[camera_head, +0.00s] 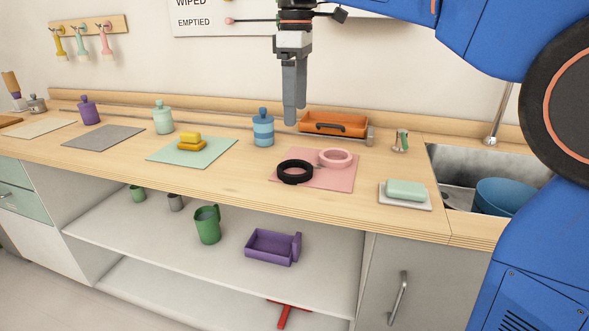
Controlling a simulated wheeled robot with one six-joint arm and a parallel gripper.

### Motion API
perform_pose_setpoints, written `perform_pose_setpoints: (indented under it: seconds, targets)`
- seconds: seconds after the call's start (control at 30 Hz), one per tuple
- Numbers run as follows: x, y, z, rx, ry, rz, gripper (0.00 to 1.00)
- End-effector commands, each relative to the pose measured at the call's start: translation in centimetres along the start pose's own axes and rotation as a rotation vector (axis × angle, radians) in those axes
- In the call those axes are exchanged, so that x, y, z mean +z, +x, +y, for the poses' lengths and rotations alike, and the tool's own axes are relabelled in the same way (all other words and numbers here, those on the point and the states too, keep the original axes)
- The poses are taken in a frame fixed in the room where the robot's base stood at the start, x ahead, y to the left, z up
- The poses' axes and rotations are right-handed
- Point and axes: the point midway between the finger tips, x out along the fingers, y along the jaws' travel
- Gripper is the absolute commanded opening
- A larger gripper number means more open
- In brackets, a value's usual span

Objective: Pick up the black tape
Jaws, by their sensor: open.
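The black tape (283,175) is a ring lying flat on the left part of a pink mat (330,183) on the wooden counter. A pink tape roll (335,152) lies beside it, up and to the right, on the same mat. My gripper (291,119) points down, high in the picture above and behind the black tape, apart from it. It is open and holds nothing that I can see. Its fingers are seen nearly edge-on, so the gap between them is hard to see.
A green soap on a white dish (418,203) sits to the right, before the sink (446,157). Yellow sponges (191,146) lie on a green mat to the left. Counter in front is clear.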

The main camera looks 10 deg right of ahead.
Motion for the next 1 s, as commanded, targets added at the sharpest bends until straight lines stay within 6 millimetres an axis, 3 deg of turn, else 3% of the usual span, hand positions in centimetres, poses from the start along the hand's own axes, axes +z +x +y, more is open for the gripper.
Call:
perform_pose_setpoints:
  seconds: [0.4, 0.77, 1.0]
  targets:
    - [0.0, 7.3, 0.0, -0.001, 0.000, -0.001, 0.83]
    - [-0.1, 10.1, 0.1, -0.001, 0.000, -0.001, 0.83]
    - [-0.2, 13.3, 0.2, -0.001, 0.000, -0.001, 0.83]
